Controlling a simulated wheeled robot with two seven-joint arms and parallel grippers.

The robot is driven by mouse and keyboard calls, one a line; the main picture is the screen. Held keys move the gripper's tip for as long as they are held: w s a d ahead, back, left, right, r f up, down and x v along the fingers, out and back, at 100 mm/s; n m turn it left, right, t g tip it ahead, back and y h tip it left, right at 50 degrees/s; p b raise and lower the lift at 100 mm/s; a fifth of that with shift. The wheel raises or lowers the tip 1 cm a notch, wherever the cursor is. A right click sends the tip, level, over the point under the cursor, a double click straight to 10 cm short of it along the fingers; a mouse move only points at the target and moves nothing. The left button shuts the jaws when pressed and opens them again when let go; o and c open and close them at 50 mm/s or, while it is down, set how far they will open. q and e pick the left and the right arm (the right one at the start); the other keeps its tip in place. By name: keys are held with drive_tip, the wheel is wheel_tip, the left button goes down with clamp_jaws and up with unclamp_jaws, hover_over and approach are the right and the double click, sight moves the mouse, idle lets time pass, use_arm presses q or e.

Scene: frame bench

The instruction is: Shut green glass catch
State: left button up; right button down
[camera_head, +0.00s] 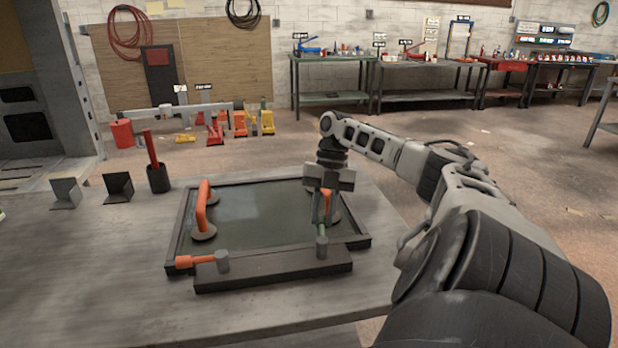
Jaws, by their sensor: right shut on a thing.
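The green catch (322,231) sits on a grey pivot post at the right of the dark front bar (272,271) of the glass frame. Its lever points away from me, over the pane's edge. My right gripper (320,218) comes down from above and is shut on this lever; the fingers hide part of it. The glass pane (255,215) lies flat in its dark frame (180,228). An orange-red catch (196,261) at the left of the bar points left, off the pane. My left gripper is out of view.
Two orange suction handles stand on the pane, one at left (201,207) and one at right, partly behind my gripper. Two small angled plates (66,193) and a dark cup (158,179) with a red-handled tool stand at the bench's left. The front bench top is clear.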

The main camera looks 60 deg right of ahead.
drive_tip(key=shift+w+a+n, duration=0.1)
drive_tip(key=shift+w+n, duration=0.05)
drive_tip(key=shift+n, duration=0.15)
idle(0.4)
drive_tip(key=c, duration=1.3)
unclamp_jaws()
drive_tip(key=shift+o, duration=0.2)
drive_tip(key=shift+w+r, duration=0.1)
